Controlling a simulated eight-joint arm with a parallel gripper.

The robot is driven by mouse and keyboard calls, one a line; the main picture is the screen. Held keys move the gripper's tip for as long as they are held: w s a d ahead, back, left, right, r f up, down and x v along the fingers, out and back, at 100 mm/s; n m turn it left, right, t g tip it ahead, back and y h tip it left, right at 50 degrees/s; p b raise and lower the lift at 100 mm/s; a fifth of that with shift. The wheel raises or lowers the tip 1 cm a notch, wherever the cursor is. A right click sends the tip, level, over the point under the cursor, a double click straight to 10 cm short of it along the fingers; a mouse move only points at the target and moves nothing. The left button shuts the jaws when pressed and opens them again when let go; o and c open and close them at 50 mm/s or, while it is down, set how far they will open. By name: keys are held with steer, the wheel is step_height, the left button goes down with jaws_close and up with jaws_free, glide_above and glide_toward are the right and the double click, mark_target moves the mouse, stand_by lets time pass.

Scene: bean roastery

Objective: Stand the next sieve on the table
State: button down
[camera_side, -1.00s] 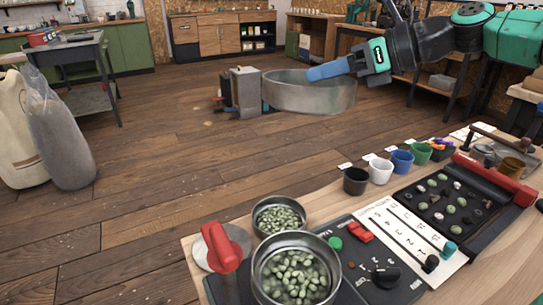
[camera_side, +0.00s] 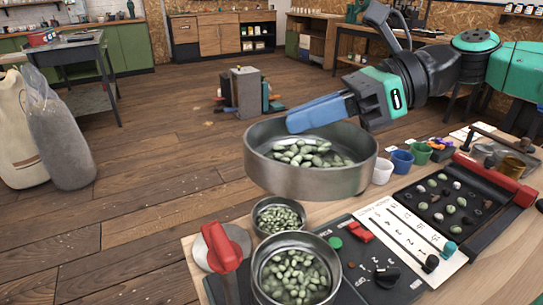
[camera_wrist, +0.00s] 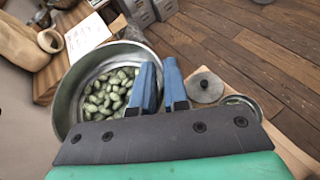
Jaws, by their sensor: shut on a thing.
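My gripper (camera_side: 291,118) has its blue fingers shut on the wall of a wide metal sieve (camera_side: 310,183) with green beans in it. The sieve hangs roughly level and seems above the table's back edge in the side view. In the wrist view the sieve (camera_wrist: 66,108) lies left of and under my gripper (camera_wrist: 160,72), and its right wall runs between the fingers. Two other sieves with green beans stand at the front: a small one (camera_side: 256,220) and a larger one (camera_side: 297,236) beside the dark panel. The wooden table (camera_side: 330,210) is partly hidden by the held sieve.
A red-handled tool (camera_side: 222,245) stands left of the standing sieves. White (camera_side: 382,172), blue (camera_side: 402,160) and green (camera_side: 421,153) cups line the table right of the held sieve. A dark tray (camera_side: 447,203) of beans lies further right.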

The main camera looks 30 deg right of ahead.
mark_target(300, 232)
step_height(300, 232, down, 14)
steer(key=shift+f, duration=0.1)
stand_by(0.7)
steer(key=shift+f, duration=0.1)
steer(key=c, duration=0.9)
jaws_free()
steer(key=shift+o, duration=0.2)
steer(key=shift+v, duration=2.8)
